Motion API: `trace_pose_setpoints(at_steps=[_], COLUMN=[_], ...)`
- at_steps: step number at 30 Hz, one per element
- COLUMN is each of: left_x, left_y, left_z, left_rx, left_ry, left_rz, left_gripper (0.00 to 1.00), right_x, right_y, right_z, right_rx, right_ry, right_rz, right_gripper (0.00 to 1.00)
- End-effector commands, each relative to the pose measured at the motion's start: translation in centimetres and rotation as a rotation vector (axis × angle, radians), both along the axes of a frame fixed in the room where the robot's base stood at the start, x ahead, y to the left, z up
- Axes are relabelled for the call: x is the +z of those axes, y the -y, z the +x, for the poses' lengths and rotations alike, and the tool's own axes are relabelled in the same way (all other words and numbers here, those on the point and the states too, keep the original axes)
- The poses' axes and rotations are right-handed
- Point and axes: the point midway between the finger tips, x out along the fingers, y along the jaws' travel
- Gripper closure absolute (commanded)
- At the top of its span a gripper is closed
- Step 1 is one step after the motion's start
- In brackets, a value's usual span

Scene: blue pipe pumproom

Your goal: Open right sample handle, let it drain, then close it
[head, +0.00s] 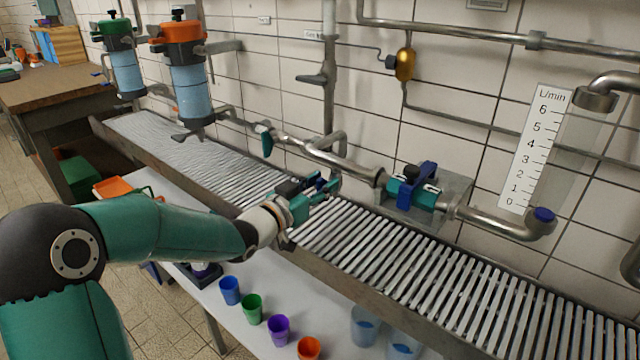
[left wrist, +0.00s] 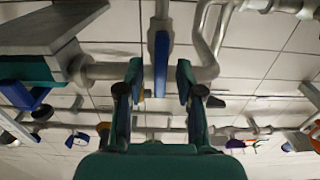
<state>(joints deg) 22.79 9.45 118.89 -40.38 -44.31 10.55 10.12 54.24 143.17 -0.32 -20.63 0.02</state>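My left gripper (head: 318,190) is at the pipe above the slatted drain, in the middle of the head view. In the left wrist view its two fingers (left wrist: 160,72) are apart. A blue lever handle (left wrist: 161,64) on a grey pipe stub shows between the fingertips, with a gap visible on each side. I cannot tell how deep it lies between them. In the head view the gripper largely hides this handle. A second, green handle (head: 266,140) hangs from the pipe farther left. My right gripper is not in view.
A teal valve with a blue lever (head: 427,180) sits on the pipe to the right, before a flow scale (head: 536,150). The slatted drain (head: 440,265) runs below. Blue (head: 230,290), green (head: 252,308), purple (head: 278,330) and orange (head: 308,348) cups stand on the white bench.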

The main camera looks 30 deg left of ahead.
Motion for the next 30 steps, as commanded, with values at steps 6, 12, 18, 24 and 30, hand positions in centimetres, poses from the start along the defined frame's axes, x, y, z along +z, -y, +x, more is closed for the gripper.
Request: trace_pose_setpoints(at_steps=[6, 12, 18, 24, 30], left_x=[0.0, 0.0, 0.0, -0.2, -0.4], left_y=[0.0, 0.0, 0.0, 0.1, 0.3], left_z=[0.0, 0.0, 0.0, 0.0, 0.0], left_rx=[-0.001, -0.001, -0.001, -0.001, -0.002], left_ry=[0.000, 0.000, 0.001, 0.005, 0.014], left_rz=[0.000, 0.000, 0.003, 0.036, 0.130], left_gripper=[0.77, 1.00, 1.00, 1.00, 1.00], right_x=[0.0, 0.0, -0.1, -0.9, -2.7], right_y=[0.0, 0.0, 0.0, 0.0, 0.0], right_z=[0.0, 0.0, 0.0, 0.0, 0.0], right_rx=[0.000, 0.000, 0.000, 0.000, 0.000], right_ry=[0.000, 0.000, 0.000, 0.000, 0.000], right_rz=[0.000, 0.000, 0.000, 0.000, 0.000], right_gripper=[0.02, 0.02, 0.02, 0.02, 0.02])
